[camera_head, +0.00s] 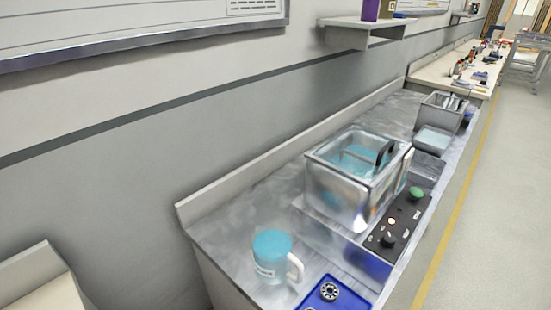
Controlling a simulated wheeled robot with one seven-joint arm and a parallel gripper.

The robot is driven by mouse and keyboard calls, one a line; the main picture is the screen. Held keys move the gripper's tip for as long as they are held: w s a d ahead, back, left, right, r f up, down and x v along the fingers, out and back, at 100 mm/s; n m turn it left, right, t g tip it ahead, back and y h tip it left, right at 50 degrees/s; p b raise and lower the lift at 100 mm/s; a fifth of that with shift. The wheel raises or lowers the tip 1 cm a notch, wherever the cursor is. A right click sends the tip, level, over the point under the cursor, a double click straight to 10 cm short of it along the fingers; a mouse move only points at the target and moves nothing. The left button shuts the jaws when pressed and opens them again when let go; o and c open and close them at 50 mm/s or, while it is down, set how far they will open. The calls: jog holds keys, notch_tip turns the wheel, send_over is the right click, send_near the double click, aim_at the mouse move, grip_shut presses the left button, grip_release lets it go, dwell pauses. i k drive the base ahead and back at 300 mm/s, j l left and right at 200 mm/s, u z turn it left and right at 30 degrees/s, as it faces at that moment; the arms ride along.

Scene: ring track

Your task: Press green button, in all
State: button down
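A green button (416,192) sits at the far end of a black control panel (381,238) on the steel counter. The button is a round dome and nothing covers it. My gripper is not visible in this view.
A white mug (268,267) with a blue top and a blue tray (322,294) with a bearing-like ring (329,291) stand at the counter's near end. A smaller metal container (428,113) stands farther back. Open floor (492,220) lies to the right, with a yellow line.

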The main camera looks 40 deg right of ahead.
aim_at(416, 193)
jog(key=z, duration=1.15)
